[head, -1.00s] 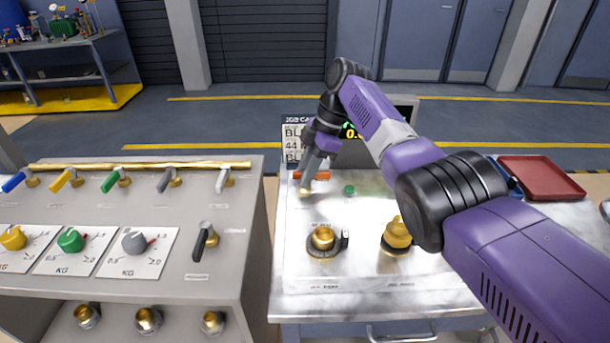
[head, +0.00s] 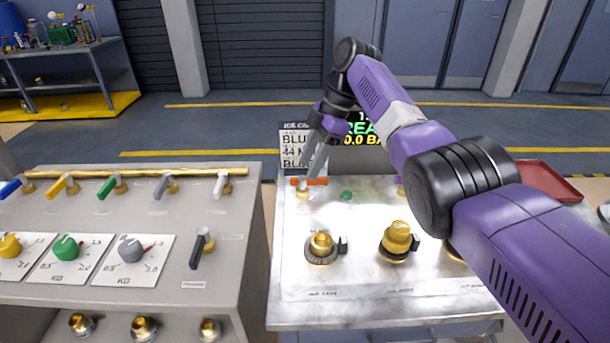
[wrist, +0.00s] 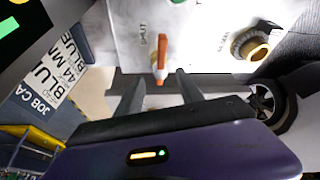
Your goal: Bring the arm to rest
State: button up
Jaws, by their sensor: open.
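My gripper (head: 312,168) is at the back left of the metal bench top, just above the orange valve handle (head: 310,181). Its fingers are apart and hold nothing. In the wrist view the two fingers (wrist: 157,85) are spread, with the orange handle (wrist: 161,58) showing beyond and between them. A label reading SHUT is beside the handle. I cannot tell whether a finger touches it. My purple arm reaches in from the right and bends down at the wrist.
Brass fittings (head: 398,238) and a green button (head: 347,195) are on the bench top (head: 300,312). A job card (head: 295,145) and a partly hidden display stand behind. A red tray (head: 550,182) lies right. A grey valve console (head: 110,200) stands left.

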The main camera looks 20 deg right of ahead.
jog(key=shift+v, duration=1.15)
